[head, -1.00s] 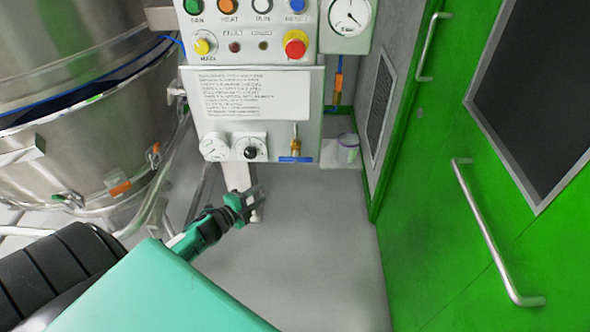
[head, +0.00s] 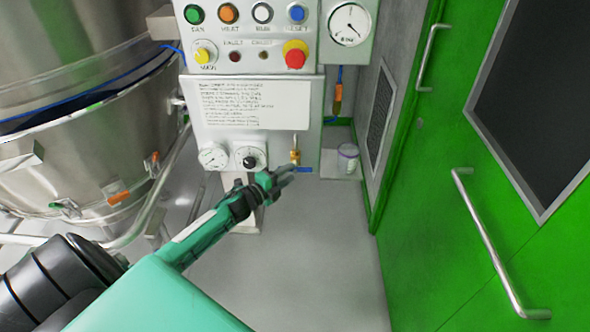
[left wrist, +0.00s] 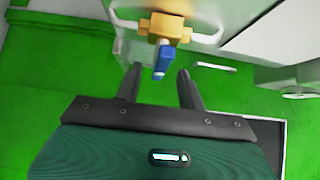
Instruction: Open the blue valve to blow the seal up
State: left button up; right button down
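The blue valve handle (head: 304,170) lies crosswise below its brass valve body (head: 295,156), at the lower right of the white control panel. In the head view, my left gripper (head: 287,174) is at the handle and hides its left part. In the left wrist view, the blue handle (left wrist: 161,62) points toward my gripper from the brass body (left wrist: 168,28). My left gripper (left wrist: 160,82) is open, its two fingers apart, with the handle's end in line with the gap. I cannot tell whether they touch it. My right gripper is out of view.
The control panel (head: 252,140) carries a gauge (head: 213,156) and a black knob (head: 249,158) left of the valve. A steel vessel (head: 85,150) fills the left; a green door (head: 440,220) stands right.

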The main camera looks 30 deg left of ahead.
aim_at(293, 171)
pick_arm(q)
jog(key=shift+x, duration=1.85)
grip_shut()
